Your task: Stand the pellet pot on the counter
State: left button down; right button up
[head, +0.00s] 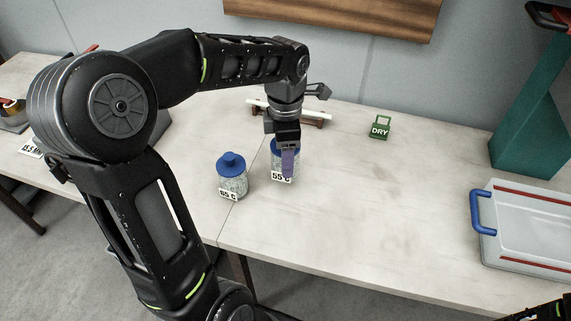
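Two clear pots with blue lids and pale contents stand upright on the counter (350,215). The pot labelled 65 C (231,184) is on the left, with its lid uncovered. The pot labelled 55 C (276,172) is just to its right, partly hidden behind my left gripper (288,170). The gripper points down at this pot, with a purple finger in front of its lid and body. I cannot tell whether the fingers are closed on it. My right gripper is not in view; only a dark arm part shows at the bottom right corner.
A white rod (262,106) rests on a brown rack (316,120) behind the pots. A green DRY block (380,127) stands to the right. A clear case with a blue handle (480,212) lies at the right. The counter's front middle is clear.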

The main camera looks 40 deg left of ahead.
pick_arm(q)
jog(key=shift+f, duration=1.85)
jog(key=shift+f, duration=0.2)
jog(key=shift+c, duration=1.9)
grip_release()
jog(key=shift+r, duration=0.2)
notch_tip(320, 180, up, 12)
jog(key=shift+r, duration=0.1)
